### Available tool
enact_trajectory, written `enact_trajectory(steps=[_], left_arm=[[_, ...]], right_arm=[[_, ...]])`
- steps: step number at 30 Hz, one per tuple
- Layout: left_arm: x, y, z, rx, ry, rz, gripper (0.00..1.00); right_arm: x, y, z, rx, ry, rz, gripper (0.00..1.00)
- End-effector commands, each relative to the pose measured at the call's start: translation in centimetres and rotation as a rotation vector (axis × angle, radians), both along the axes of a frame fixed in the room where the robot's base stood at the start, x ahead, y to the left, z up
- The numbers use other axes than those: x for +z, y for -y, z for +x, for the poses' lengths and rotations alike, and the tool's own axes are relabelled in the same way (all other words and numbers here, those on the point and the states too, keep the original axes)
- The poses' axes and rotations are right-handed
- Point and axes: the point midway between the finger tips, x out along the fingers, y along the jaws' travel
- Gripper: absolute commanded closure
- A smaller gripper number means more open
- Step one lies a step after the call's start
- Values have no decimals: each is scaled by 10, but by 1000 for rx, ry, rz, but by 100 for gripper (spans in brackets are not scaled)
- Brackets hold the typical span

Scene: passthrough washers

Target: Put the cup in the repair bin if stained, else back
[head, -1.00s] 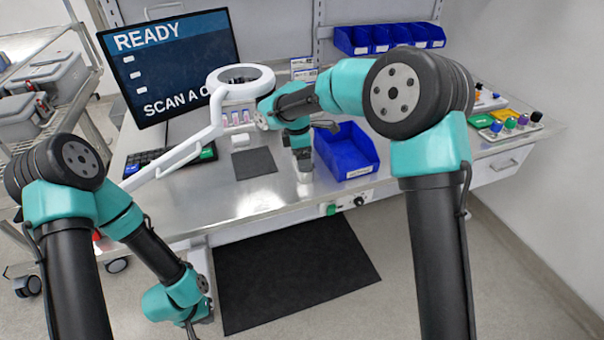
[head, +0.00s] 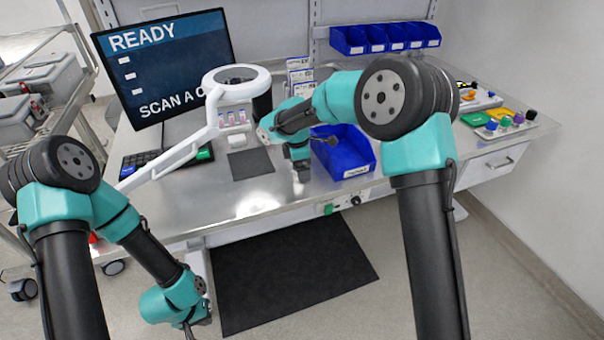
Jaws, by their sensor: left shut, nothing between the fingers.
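I cannot make out a cup for certain. A dark upright cylinder (head: 263,104) stands behind the magnifier lamp, partly hidden by it and by my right arm. A blue open bin (head: 352,168) with a white label sits on the bench; the label is too small to read. My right gripper (head: 301,175) points down at the bench just left of the bin; its fingers are small, and I cannot tell whether they hold anything. My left gripper (head: 190,328) hangs low in front of the bench at the picture's bottom edge, shut and empty.
A white ring magnifier lamp (head: 236,80) on a long arm crosses the bench's left half. Coloured knobs (head: 505,122) stand on the right. The front-middle bench is clear.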

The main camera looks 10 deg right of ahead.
Motion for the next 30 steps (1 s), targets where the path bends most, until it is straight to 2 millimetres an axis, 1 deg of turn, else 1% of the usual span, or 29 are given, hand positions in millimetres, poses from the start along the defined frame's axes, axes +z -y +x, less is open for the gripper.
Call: enact_trajectory(steps=[1,3,6,9,21,23,30], left_arm=[[0,0,0,0,0,0,100],[0,0,0,0,0,0,100],[0,0,0,0,0,0,100],[0,0,0,0,0,0,100],[0,0,0,0,0,0,100],[0,0,0,0,0,0,100],[0,0,0,0,0,0,100]], right_arm=[[-8,2,1,0,-2,0,7],[-18,3,0,1,-2,-1,7],[-26,4,1,1,0,-1,7],[-29,4,1,0,1,-1,7],[-28,4,1,0,2,0,7],[-28,4,1,0,2,0,11],[-28,4,1,0,2,0,34]])
